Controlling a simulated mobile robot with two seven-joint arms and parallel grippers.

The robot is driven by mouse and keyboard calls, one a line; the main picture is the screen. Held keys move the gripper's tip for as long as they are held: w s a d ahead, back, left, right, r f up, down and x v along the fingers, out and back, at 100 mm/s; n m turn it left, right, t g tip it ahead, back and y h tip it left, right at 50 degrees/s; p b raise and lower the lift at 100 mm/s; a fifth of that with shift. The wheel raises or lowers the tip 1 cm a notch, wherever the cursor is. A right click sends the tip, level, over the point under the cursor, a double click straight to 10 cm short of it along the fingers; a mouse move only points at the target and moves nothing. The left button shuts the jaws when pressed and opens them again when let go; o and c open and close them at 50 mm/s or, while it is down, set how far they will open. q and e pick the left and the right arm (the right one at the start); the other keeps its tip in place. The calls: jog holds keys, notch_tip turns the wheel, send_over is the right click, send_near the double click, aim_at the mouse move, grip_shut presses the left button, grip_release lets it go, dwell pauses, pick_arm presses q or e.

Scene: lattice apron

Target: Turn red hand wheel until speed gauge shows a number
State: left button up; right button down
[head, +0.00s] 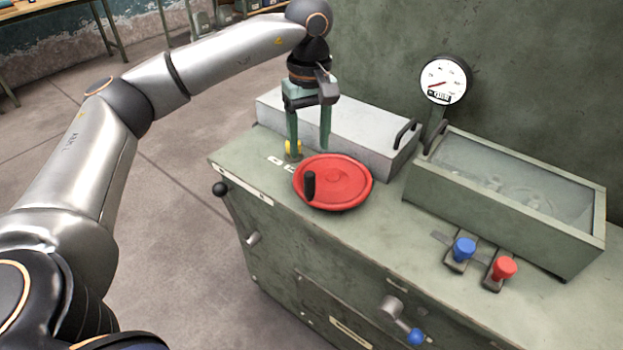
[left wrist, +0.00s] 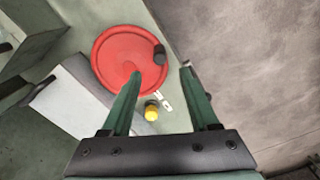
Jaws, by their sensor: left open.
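The red hand wheel (head: 340,187) lies flat on top of the green machine cabinet, with a black upright handle (head: 309,185) at its near-left rim. In the left wrist view the wheel (left wrist: 118,60) is ahead of the fingers, and its handle (left wrist: 159,54) is at its right rim. My left gripper (head: 309,152) is open and empty, pointing down above the cabinet behind the wheel. One finger overlaps the wheel in the wrist view; I cannot tell any contact. The speed gauge (head: 444,80) has a white dial and a red needle; its numbers are too small to read.
A yellow knob (head: 293,148) stands close to the left gripper. A grey box with a handle (head: 340,130) and a glass-lidded box (head: 510,185) sit behind and right of the wheel. Blue (head: 464,247) and red (head: 504,268) knobs stand at the front right.

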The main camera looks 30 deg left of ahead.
aim_at(310, 174)
pick_arm(q)
notch_tip(310, 174, down, 10)
jog(key=shift+r, duration=0.1)
dwell(0.4)
grip_shut()
dwell(1.2)
